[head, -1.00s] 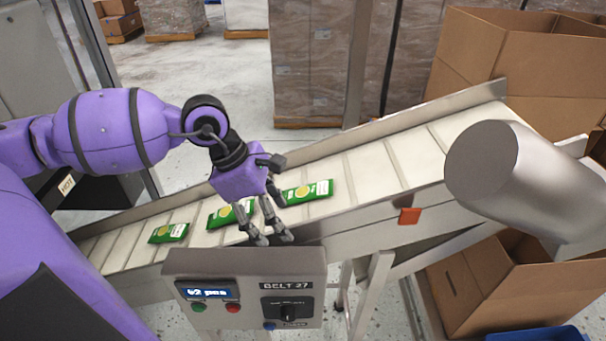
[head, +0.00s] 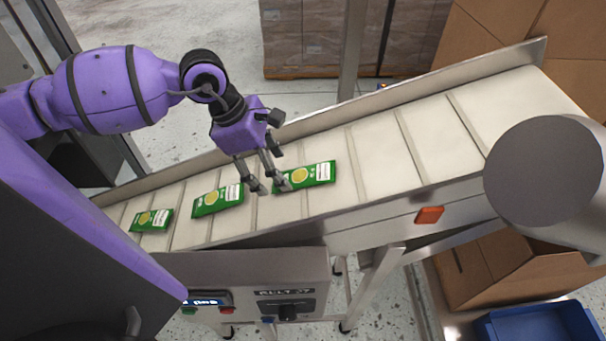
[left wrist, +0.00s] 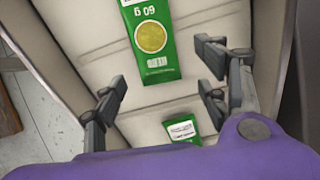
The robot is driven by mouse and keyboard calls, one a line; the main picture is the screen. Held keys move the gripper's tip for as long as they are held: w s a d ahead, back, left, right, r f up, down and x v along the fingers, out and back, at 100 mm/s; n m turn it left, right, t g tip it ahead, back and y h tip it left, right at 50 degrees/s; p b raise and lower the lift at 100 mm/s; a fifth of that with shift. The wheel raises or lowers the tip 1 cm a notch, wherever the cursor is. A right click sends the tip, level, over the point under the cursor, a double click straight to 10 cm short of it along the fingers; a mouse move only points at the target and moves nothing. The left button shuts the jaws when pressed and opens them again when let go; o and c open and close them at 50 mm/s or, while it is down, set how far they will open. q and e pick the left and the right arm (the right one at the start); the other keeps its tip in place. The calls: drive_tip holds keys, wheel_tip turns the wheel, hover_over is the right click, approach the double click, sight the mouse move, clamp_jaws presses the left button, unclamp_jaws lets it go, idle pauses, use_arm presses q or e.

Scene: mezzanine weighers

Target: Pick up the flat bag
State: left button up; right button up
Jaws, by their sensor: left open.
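Three green printed bags lie apart in a row on the pale sloping belt (head: 385,150): a right one (head: 318,173), a middle one (head: 218,200) and a left one (head: 151,220). I cannot tell which is the flat bag. My left gripper (head: 270,188) is open over the belt, its fingertips between the middle bag and the right bag's left end, partly covering that end. In the left wrist view, one bag (left wrist: 150,42) marked 60 g lies beyond my open fingers (left wrist: 158,92). Another bag (left wrist: 182,130) shows between the fingers, partly hidden by my gripper's body. My right gripper is out of view.
Metal side rails edge the belt. A control box (head: 285,275) stands at its near side, and an orange part (head: 430,215) sits on the near rail. A large grey cylinder (head: 545,170) blocks part of the right side. A blue bin (head: 540,322) is at lower right.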

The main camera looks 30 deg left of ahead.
use_arm(q)
drive_tip(key=x, duration=0.4)
drive_tip(key=shift+w+a, duration=0.1)
drive_tip(key=shift+w, duration=0.05)
drive_tip(key=shift+r, duration=0.1)
drive_tip(key=c, duration=1.2)
